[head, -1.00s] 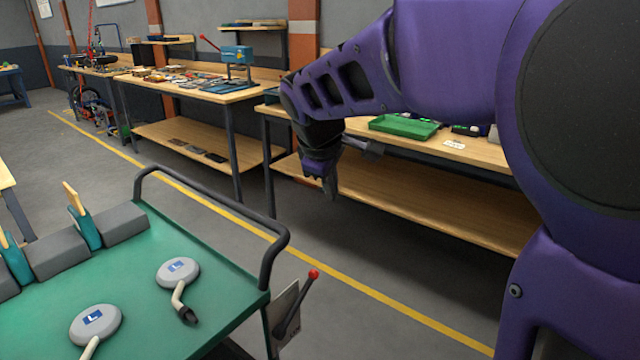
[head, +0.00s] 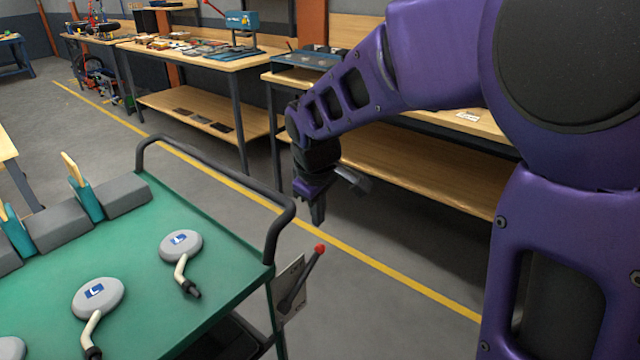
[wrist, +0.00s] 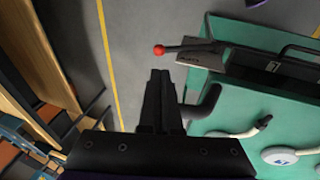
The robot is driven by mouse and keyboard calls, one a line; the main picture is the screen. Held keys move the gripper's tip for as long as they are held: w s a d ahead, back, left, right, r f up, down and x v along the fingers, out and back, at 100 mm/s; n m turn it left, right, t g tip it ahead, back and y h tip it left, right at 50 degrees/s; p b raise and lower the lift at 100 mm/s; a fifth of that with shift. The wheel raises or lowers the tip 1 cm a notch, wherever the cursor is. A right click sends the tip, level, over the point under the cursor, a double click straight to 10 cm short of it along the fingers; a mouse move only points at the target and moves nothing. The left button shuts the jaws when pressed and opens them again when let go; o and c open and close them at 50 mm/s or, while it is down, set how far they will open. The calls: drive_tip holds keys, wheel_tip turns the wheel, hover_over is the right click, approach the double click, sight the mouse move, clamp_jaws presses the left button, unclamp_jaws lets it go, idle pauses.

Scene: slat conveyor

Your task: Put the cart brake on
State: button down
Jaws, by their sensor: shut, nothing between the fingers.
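The cart (head: 235,285) has a green top and a dark tubular handle (head: 215,165). The brake lever (head: 302,277) is a dark rod with a red ball knob (head: 319,249), mounted on a grey plate at the cart's end and tilted up to the right. In the wrist view the red knob (wrist: 159,50) sits just beyond my fingertips, with the lever running right to its labelled plate (wrist: 200,60). My gripper (head: 318,215) points down above and behind the knob in the head view, apart from it. Its fingers (wrist: 160,78) are together and empty.
Grey and white L-marked paddle-shaped things (head: 181,246) lie on the cart top, with grey blocks (head: 62,228) along its left side. Workbenches (head: 420,165) stand behind my arm. A yellow line (head: 385,272) crosses the clear floor between.

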sight(320, 246)
drive_tip(key=b+x, duration=0.1)
drive_tip(key=x, duration=0.8)
drive_tip(key=shift+w+f, duration=0.1)
drive_tip(key=shift+f, duration=0.3)
drive_tip(key=shift+w, duration=0.1)
